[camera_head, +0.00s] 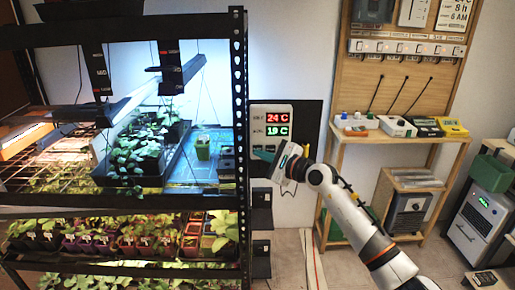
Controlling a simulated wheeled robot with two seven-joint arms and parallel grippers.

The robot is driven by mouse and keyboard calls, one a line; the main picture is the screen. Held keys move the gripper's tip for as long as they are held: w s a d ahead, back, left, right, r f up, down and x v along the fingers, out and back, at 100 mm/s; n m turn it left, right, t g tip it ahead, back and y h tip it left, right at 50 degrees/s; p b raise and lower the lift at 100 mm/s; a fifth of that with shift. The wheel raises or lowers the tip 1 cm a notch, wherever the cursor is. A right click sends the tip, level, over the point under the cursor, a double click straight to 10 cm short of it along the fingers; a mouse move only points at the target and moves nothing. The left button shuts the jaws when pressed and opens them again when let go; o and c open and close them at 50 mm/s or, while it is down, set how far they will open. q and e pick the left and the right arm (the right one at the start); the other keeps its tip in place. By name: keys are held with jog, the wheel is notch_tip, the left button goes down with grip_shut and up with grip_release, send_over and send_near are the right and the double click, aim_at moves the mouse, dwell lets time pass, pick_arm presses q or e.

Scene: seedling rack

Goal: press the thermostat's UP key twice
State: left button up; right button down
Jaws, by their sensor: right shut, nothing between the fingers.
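The thermostat (291,124) is a pale unit on a dark panel beside the black rack post. Its display reads 24 C in red above 19 C in green. The UP key cannot be made out; my gripper covers much of that lower area. I cannot tell whether the tip touches the thermostat. My left gripper is not in view.
A black seedling rack (240,120) with lit plant trays stands close on the left. A wooden bench (400,136) with small devices and a pegboard stands on the right. Dark boxes (261,220) hang below the thermostat. Floor between rack and bench is mostly clear.

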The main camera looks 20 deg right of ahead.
jog(key=shift+s, duration=0.3)
jog(key=s+p, duration=0.2)
jog(key=s+a+p, duration=0.1)
jog(key=s+p, duration=0.1)
jog(key=shift+s+a+p, duration=0.2)
jog(key=shift+s+p, duration=0.1)
jog(key=shift+s, duration=0.1)
dwell(0.5)
